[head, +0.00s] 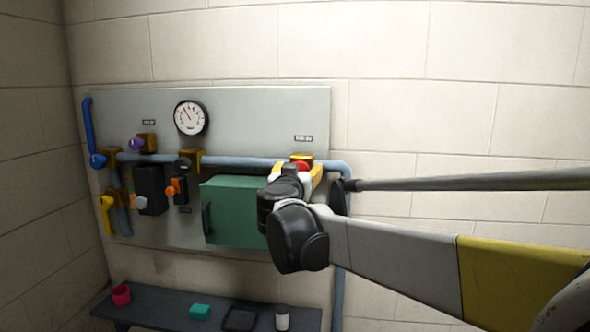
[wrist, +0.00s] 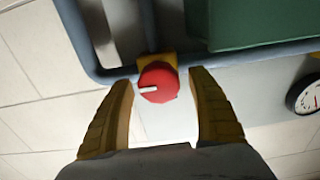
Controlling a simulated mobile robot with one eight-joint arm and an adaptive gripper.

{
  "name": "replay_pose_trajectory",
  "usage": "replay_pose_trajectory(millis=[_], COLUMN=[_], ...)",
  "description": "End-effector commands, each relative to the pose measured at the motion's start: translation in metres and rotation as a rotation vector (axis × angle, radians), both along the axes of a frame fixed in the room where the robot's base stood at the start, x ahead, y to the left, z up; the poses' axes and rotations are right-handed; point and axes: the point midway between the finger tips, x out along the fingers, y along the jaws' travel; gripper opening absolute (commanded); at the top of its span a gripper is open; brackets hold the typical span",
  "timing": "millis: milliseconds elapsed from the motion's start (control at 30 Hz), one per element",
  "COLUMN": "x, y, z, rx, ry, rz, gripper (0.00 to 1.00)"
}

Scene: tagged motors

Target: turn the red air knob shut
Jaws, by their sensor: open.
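The red air knob (wrist: 158,82) shows in the wrist view with a white mark on its face, on a yellow fitting (wrist: 157,60) on the blue pipe. In the wrist view my gripper (wrist: 162,82) is open, with one yellow finger on each side of the knob and a visible gap on both sides. In the head view the red knob (head: 303,167) shows only in part, at the right end of the panel. My gripper (head: 298,172) is in front of it there, and my wrist hides much of both.
A green box (head: 235,212) sits just left of my wrist on the grey panel (head: 255,120). A gauge (head: 191,118), purple knob (head: 137,143), orange knob (head: 174,188) and yellow lever (head: 107,204) are further left. A shelf (head: 170,310) with small items is below.

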Motion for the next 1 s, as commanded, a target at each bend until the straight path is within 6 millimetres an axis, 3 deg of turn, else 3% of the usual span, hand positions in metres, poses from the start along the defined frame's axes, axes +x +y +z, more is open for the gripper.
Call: replay_pose_trajectory(millis=[67,100,267,667,1000], x=[-0.0002,-0.0003,-0.0004,-0.0004,-0.0002], y=[-0.0001,0.0,0.0,0.0001,0.0012], z=[-0.0001,-0.0001,0.0,0.0,-0.001], rx=[0.0,0.0,0.0,-0.026,-0.221], ry=[0.0,0.0,0.0,0.005,0.042], rz=[0.0,0.0,0.0,0.0,0.0], gripper=[0.68,0.63,0.17,0.16,0.16])
